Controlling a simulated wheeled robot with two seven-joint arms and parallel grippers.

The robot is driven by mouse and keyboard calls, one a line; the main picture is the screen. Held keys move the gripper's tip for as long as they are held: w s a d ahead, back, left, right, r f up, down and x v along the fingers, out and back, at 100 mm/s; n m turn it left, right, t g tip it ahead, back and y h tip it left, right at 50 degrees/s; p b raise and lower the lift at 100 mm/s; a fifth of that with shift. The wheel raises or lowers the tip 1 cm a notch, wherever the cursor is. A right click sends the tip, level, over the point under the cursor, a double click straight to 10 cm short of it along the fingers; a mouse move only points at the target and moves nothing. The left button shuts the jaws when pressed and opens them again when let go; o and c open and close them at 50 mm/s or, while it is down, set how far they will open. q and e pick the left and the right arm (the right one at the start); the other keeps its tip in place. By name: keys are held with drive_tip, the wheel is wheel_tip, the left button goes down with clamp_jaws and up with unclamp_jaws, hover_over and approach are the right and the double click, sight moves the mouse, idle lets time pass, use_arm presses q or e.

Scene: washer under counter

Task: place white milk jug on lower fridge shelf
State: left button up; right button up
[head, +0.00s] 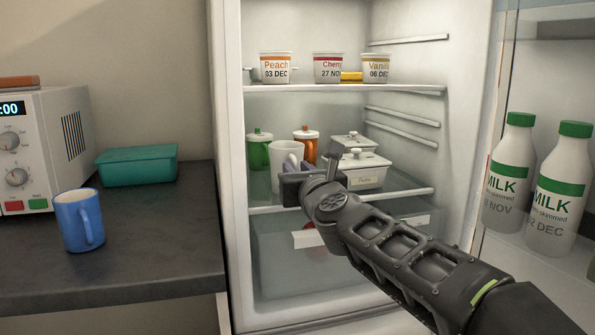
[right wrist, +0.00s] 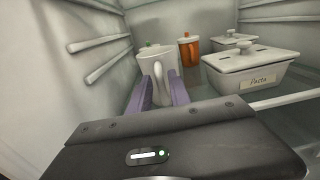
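The white milk jug (head: 286,158) stands upright on the lower fridge shelf (head: 262,209), near its left front. Its handle faces me in the right wrist view, where the jug (right wrist: 158,61) also shows. My right gripper (head: 301,168) reaches into the fridge at the jug. Its two purple fingers (right wrist: 161,90) are spread apart, one on each side of the handle, with gaps visible beside it. My left gripper is not in view.
A green jar (head: 259,152), an orange jar (head: 307,148) and lidded white boxes (head: 362,172) share the shelf. Cups stand on the upper shelf (head: 330,88). Milk bottles (head: 509,175) fill the door at right. A blue mug (head: 78,220) sits on the counter.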

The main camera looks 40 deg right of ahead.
drive_tip(key=shift+o, duration=0.6)
drive_tip(key=shift+r, duration=0.2)
drive_tip(key=p+v, duration=0.2)
drive_tip(key=v, duration=1)
drive_tip(key=shift+p, duration=0.35)
